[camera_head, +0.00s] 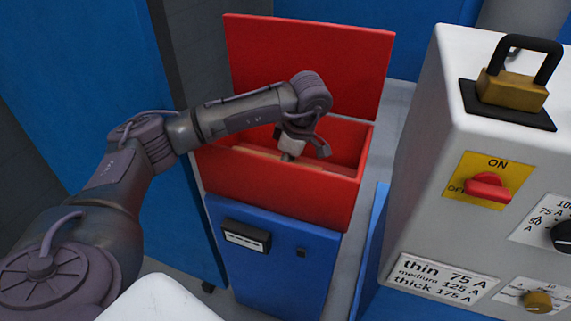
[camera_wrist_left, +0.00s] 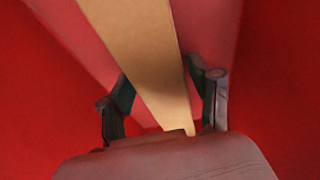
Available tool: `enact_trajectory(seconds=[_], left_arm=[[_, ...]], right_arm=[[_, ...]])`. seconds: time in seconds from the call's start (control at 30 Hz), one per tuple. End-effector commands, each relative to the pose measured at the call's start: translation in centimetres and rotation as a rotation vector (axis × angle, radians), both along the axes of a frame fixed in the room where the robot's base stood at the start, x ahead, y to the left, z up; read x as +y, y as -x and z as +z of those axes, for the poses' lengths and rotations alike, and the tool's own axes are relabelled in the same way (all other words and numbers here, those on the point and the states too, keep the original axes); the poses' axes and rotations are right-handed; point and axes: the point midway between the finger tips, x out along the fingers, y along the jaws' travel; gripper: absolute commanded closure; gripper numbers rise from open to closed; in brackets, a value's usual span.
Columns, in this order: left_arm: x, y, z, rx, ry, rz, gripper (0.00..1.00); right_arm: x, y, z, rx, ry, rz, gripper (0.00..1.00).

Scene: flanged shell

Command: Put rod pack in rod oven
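The rod oven is a blue cabinet (camera_head: 268,262) with an open red top box (camera_head: 285,189) and a raised red lid (camera_head: 310,62). The rod pack, a long tan pack (camera_head: 252,153), lies inside the red box, partly hidden by the front wall and my arm. My left gripper (camera_head: 306,152) reaches down into the box opening. In the left wrist view, the rod pack (camera_wrist_left: 140,45) runs between the two spread fingers of my left gripper (camera_wrist_left: 165,98), with gaps beside it. My right gripper is not in view.
A grey-white welding machine (camera_head: 440,170) with a brass padlock (camera_head: 512,85) and red switch (camera_head: 487,187) stands close on the right. A tall blue cabinet (camera_head: 95,90) stands on the left. A narrow floor strip (camera_head: 375,170) shows beside the oven.

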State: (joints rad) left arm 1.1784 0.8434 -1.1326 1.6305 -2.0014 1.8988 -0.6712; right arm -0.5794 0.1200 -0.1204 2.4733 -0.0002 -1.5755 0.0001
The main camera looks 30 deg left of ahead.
Motion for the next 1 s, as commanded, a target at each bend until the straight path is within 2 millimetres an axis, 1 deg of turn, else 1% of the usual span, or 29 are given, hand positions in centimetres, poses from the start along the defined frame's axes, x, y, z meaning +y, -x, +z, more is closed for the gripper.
enact_trajectory(seconds=[0.33, 0.47, 0.57, 0.67, 0.8, 1.0], left_arm=[[0.0, 0.0, 0.1, 0.0, 0.0, 0.0, 0.23], [-0.2, -0.1, 1.0, -0.002, 0.001, -0.001, 0.23], [-0.6, -0.2, 2.6, -0.004, 0.001, -0.002, 0.23], [-1.2, -0.2, 4.8, -0.004, 0.001, -0.001, 0.23], [-2.0, -0.3, 8.1, -0.005, 0.0, -0.002, 0.23], [-2.6, -0.3, 10.4, -0.002, 0.0, -0.001, 0.23]], right_arm=[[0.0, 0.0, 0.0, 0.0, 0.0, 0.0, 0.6], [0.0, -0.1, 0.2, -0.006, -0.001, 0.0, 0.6], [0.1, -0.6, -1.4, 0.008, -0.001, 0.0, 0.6], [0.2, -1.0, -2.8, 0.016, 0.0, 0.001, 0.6], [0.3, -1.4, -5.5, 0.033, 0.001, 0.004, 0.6], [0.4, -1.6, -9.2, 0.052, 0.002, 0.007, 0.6]])
